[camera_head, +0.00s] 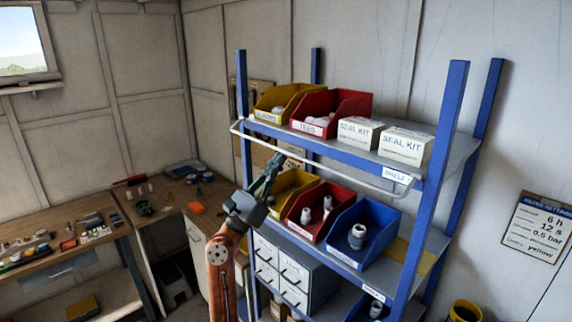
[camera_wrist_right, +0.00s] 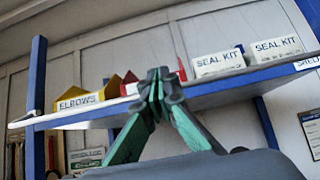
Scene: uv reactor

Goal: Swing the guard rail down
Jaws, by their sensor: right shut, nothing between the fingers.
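The guard rail (camera_head: 335,174) is a thin white bar along the front of the blue rack's upper shelf. It runs from the left post to near the right post, and in the head view it crosses just below the shelf's front edge. A short whitish piece, perhaps its end, shows at the left post in the right wrist view (camera_wrist_right: 20,122). My right gripper (camera_head: 280,158) is shut and empty, its green fingers pointing up close to the rail. The fingertips (camera_wrist_right: 160,78) overlap the shelf edge in the wrist view; I cannot tell whether they touch the rail. My left gripper is out of view.
The upper shelf (camera_head: 450,160) holds a yellow bin (camera_head: 270,98), a red bin (camera_head: 340,105) and two seal kit boxes (camera_head: 405,145). Below are yellow, red and blue bins (camera_head: 365,225) and a grey drawer unit (camera_head: 290,268). Workbenches (camera_head: 85,225) stand at left.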

